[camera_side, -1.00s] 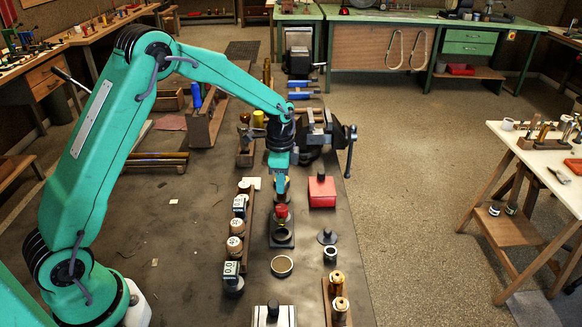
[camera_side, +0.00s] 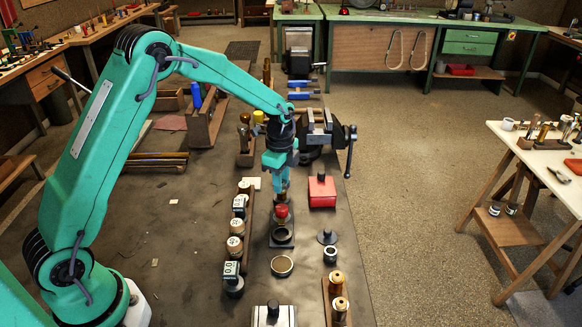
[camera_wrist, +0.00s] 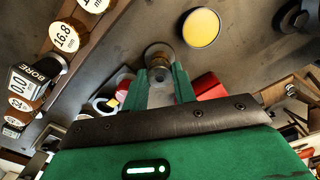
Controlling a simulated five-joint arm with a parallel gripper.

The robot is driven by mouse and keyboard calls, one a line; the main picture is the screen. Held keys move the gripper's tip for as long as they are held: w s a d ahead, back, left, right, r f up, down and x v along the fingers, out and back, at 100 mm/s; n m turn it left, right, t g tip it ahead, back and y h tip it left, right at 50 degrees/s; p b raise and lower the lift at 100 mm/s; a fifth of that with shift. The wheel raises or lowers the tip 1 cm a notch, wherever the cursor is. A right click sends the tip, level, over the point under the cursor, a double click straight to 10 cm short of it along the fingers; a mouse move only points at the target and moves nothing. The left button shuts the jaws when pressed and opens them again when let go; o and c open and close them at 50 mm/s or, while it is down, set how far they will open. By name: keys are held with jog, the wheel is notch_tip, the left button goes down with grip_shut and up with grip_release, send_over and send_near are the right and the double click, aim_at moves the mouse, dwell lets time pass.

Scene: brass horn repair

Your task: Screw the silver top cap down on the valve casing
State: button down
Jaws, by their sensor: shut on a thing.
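My gripper (camera_side: 282,186) points straight down over the row of parts on the dark bench mat. It is shut on a small round part, which I take to be the silver top cap; the fingers hide most of it.
A red-topped piece (camera_side: 281,211) stands close in front of the gripper. A rack of labelled gauges (camera_side: 236,246) lies to the left and a red box (camera_side: 322,192) to the right. A vise (camera_side: 325,130) stands behind. A round dish (camera_side: 282,265) is nearer the camera.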

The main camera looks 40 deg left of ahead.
jog(key=shift+m, duration=0.7)
jog(key=c, duration=0.9)
grip_release()
jog(key=shift+n, duration=2)
jog(key=shift+n, duration=2)
